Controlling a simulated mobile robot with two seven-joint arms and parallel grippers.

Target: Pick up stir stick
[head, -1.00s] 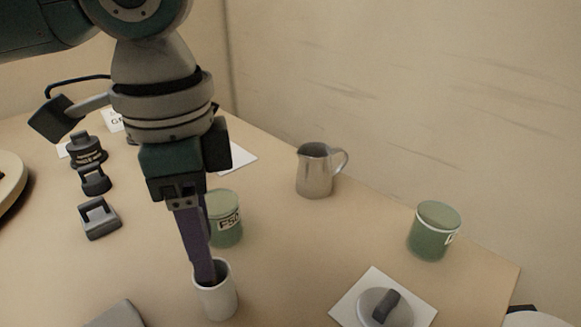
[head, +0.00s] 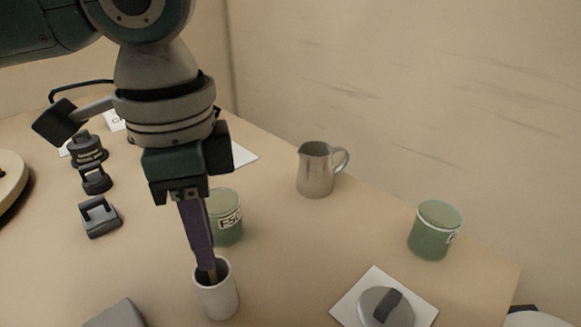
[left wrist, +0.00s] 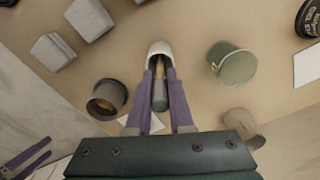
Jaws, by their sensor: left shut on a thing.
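The stir stick (left wrist: 158,92) has a dark grey end and a tan, wood-like part. In the left wrist view it lies between the purple fingers of my left gripper (left wrist: 160,78), which are shut on it. A white cup (head: 217,299) stands upright on the table, and it also shows in the left wrist view (left wrist: 160,50). In the head view my left gripper (head: 208,264) points down at the cup's mouth. A small brownish bit of the stick shows there, its lower part hidden in the cup. Purple fingers, apparently my right gripper (left wrist: 26,160), show at the lower left.
A green canister (head: 228,222) stands close behind the cup. A metal pitcher (head: 316,172) and another green canister (head: 435,232) stand to the right. A grey disc with a dark handle (head: 385,308) lies on a white card. Dark grey fittings (head: 100,217) stand at left.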

